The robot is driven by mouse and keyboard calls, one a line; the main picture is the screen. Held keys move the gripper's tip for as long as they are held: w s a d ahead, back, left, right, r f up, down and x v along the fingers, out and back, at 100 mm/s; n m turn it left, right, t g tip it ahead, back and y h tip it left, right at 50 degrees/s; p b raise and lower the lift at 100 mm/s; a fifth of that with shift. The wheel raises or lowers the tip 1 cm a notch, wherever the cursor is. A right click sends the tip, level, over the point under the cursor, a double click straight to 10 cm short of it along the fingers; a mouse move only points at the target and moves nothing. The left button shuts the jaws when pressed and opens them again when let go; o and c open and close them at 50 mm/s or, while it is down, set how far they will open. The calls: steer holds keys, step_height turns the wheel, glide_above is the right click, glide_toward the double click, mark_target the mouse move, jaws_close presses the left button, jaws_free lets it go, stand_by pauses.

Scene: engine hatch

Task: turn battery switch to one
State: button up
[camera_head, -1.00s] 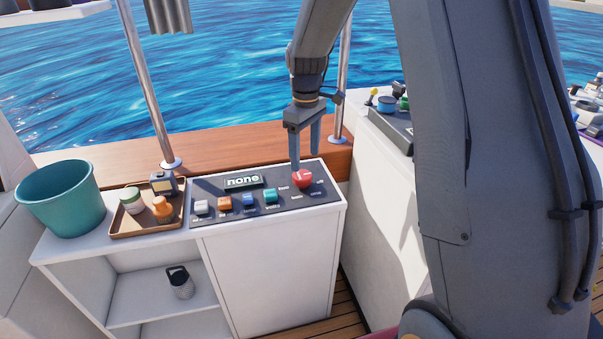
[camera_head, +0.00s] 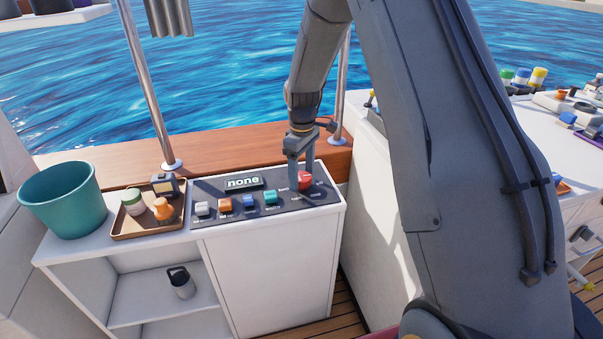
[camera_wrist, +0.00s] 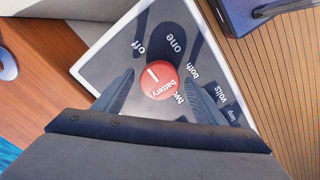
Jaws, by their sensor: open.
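The red battery switch (camera_head: 305,180) is a round knob at the right end of the dark panel (camera_head: 262,207). In the wrist view the switch (camera_wrist: 158,82) has a white mark pointing up-left, nearest the "off" label (camera_wrist: 140,45). The "one" label (camera_wrist: 177,38) is above and right of the knob, with "both" further right. "Two" is partly hidden by a finger. My gripper (camera_head: 301,176) is open and low at the knob, one finger on each side of it. In the wrist view a gap shows at the left finger; contact is unclear.
A brown tray (camera_head: 150,233) with small containers and a teal bucket (camera_head: 63,200) stand further left. A white counter (camera_head: 500,130) is to the right.

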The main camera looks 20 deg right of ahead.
steer(key=c, duration=1)
steer(key=shift+c, duration=0.2)
steer(key=m+p, duration=0.1)
steer(key=m, duration=0.4)
steer(key=shift+r+m, duration=0.1)
steer(key=shift+m, duration=0.2)
steer(key=m+p, duration=0.1)
steer(key=m, duration=0.5)
steer(key=shift+w, duration=0.1)
steer(key=o, duration=1)
